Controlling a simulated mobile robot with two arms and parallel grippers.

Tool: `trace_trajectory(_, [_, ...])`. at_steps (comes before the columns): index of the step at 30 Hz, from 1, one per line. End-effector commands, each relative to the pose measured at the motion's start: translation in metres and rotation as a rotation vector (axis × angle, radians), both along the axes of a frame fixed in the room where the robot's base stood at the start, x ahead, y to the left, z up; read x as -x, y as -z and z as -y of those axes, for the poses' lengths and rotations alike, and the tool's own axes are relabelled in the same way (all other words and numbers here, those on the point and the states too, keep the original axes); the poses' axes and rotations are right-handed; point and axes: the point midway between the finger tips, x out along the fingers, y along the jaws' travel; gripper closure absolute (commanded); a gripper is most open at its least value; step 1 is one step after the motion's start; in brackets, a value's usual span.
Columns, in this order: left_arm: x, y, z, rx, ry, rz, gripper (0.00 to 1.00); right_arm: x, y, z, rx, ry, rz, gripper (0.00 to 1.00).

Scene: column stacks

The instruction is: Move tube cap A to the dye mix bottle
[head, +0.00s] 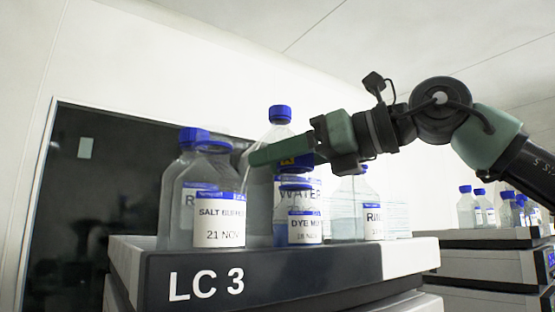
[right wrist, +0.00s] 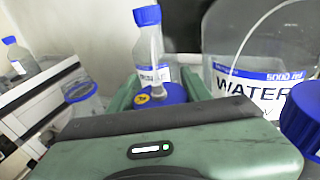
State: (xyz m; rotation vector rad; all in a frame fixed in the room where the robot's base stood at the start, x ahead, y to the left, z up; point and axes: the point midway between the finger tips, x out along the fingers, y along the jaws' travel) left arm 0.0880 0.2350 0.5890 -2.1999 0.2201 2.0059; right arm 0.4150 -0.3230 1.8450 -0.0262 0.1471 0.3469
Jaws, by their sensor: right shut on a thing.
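My right gripper (head: 282,154) reaches in from the right over the bottles, its green fingers shut on a blue cap (head: 306,161) with a yellow mark, which I take for tube cap A. The cap also shows between the fingers in the right wrist view (right wrist: 165,96). The dye mix bottle (head: 305,229), small with a white and blue label, stands at the front of the LC 3 unit's top, just below the held cap. I cannot tell whether cap and bottle touch. The bottle is hidden in the right wrist view. My left gripper is not in view.
The salt buffer bottle (head: 219,221) stands close on the left, and a clear bottle (head: 346,210) on the right. The tall water bottle (head: 279,134) rises behind. The tray (head: 262,272) has a raised front edge. More bottles (head: 468,211) stand on another unit far right.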

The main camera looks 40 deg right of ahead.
Motion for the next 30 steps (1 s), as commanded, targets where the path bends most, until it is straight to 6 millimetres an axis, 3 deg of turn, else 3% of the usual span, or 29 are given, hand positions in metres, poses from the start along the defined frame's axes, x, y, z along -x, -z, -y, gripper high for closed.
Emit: trace_trajectory(30, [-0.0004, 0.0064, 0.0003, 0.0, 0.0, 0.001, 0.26, 0.0003, 0.0089, -0.0008, 0.0, 0.0, 0.0, 0.9])
